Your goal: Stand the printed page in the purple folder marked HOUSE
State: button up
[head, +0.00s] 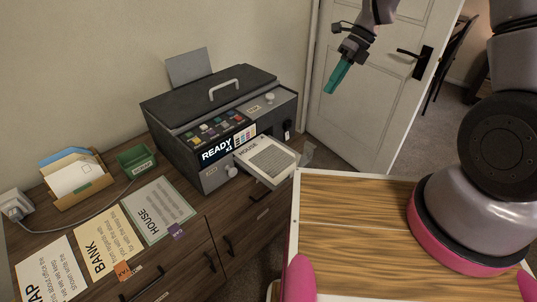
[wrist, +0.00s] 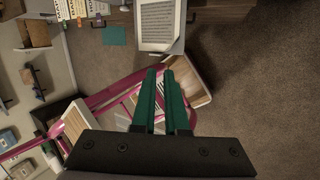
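The printed page (head: 268,158), headed HOUSE, lies face up on the printer's front tray. It also shows at the top of the wrist view (wrist: 158,25). No purple folder is clear to me; a small purple tag (head: 177,231) sits at the lower corner of a sheet headed HOUSE (head: 157,208) on the desk. My gripper (head: 336,84) hangs in the air, right of and above the printer, apart from the page. In the wrist view its teal fingers (wrist: 160,72) stand with a narrow gap between them and hold nothing.
The dark printer (head: 220,115) reads READY. Left of it are a green box (head: 137,160), a holder with envelopes (head: 78,182) and a cabled plug. Sheets headed BANK (head: 105,243) and partly cropped "AP" (head: 52,272) lie in front. A door (head: 365,90) stands behind my gripper.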

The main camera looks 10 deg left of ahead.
notch_tip(320, 180, down, 13)
jog(key=s+a+m+g, duration=0.2)
jog(key=a+m, duration=0.1)
jog(key=m, duration=0.3)
send_over(301, 161)
jog(key=w+d, duration=0.2)
notch_tip(301, 161, down, 4)
jog(key=shift+w+d+f+x, duration=0.1)
jog(key=shift+x, duration=1.45)
jog(key=shift+w+d+f+x, duration=0.1)
jog(key=shift+x, duration=1.45)
grip_shut()
jog(key=shift+r, duration=0.2)
